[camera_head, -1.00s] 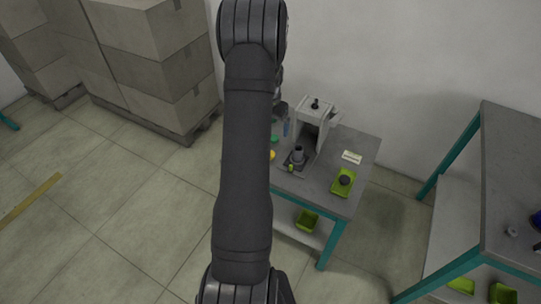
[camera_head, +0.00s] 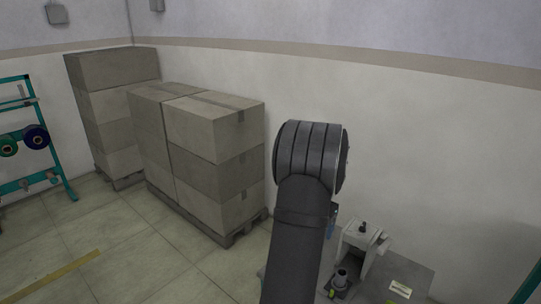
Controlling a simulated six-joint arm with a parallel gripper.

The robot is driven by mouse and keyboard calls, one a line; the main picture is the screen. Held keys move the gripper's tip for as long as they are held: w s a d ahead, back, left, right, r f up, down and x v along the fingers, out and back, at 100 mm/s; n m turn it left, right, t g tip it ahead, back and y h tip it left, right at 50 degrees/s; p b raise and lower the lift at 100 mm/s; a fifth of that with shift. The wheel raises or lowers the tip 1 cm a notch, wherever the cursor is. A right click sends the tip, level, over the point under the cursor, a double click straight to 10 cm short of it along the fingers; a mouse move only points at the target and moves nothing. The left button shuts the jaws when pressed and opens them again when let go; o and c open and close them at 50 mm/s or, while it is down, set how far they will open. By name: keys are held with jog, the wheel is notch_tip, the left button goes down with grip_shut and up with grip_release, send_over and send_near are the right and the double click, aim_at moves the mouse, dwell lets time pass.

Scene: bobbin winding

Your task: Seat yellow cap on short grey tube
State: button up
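A short dark grey upright cylinder (camera_head: 341,277), which looks like the grey tube, stands at the foot of a light grey machine (camera_head: 355,248) on the table at the bottom right. I cannot make out a yellow cap; my arm covers the left part of the table. A small yellow-green piece (camera_head: 332,293) shows just below the cylinder, too small to identify. My gripper is not visible. My dark arm rises from the bottom edge, and a small blue part shows beside its right side.
The grey table (camera_head: 408,273) is cut off by the bottom edge, with a pale label (camera_head: 400,289) on it. Stacked cardboard boxes (camera_head: 212,125) stand on a pallet at left. A teal rack (camera_head: 35,140) with spools is at far left.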

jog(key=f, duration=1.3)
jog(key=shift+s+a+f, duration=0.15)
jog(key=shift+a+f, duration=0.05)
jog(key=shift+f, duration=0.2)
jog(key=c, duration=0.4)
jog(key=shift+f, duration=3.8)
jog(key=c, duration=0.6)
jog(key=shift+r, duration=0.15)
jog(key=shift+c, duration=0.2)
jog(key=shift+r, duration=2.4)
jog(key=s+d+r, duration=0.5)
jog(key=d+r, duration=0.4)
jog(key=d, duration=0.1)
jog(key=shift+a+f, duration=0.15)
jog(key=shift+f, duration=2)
